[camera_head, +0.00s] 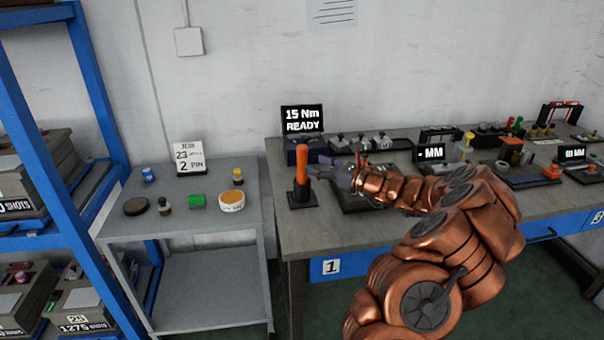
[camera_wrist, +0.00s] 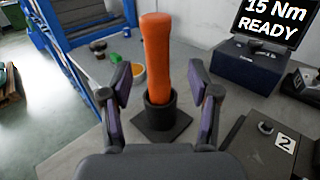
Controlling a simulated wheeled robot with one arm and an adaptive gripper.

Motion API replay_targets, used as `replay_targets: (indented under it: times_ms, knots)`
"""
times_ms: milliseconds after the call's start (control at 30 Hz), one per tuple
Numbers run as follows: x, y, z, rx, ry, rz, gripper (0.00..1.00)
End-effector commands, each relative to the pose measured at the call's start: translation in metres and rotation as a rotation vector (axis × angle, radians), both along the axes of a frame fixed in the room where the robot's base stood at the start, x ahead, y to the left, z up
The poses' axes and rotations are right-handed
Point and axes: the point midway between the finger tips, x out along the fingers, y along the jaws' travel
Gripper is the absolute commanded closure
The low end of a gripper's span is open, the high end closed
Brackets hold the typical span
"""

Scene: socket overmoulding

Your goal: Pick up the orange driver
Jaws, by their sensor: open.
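The orange driver (camera_head: 302,165) stands upright in a black holder (camera_head: 302,194) with a square base, near the left end of the workbench. In the wrist view the driver (camera_wrist: 157,55) rises between the two fingers, and its holder (camera_wrist: 160,115) sits below it. My gripper (camera_head: 327,171) is just right of the driver in the head view. In the wrist view my gripper (camera_wrist: 158,88) is open, with a purple-padded finger on each side of the driver. Gaps show between the pads and the driver. The driver's lower end is hidden inside the holder.
A display reading "15 Nm READY" (camera_head: 303,119) stands behind the driver. A dark fixture marked 2 (camera_wrist: 275,145) lies to the right. A grey side table (camera_head: 140,231) with small containers and a blue rack (camera_head: 97,95) are on the left. More fixtures fill the bench's right.

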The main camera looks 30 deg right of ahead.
Motion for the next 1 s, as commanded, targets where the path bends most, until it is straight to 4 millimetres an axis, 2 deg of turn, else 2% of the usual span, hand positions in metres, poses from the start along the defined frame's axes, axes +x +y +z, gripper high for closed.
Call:
replay_targets:
  times_ms: [433,767,833,1000]
  knots:
    - [0.045,0.023,-0.001,-0.003,0.001,0.004,0.39]
    - [0.053,0.025,-0.002,-0.002,0.0,0.0,0.39]
    - [0.053,0.025,-0.002,-0.002,0.0,0.001,0.43]
    - [0.053,0.025,-0.002,-0.002,0.0,0.001,0.61]
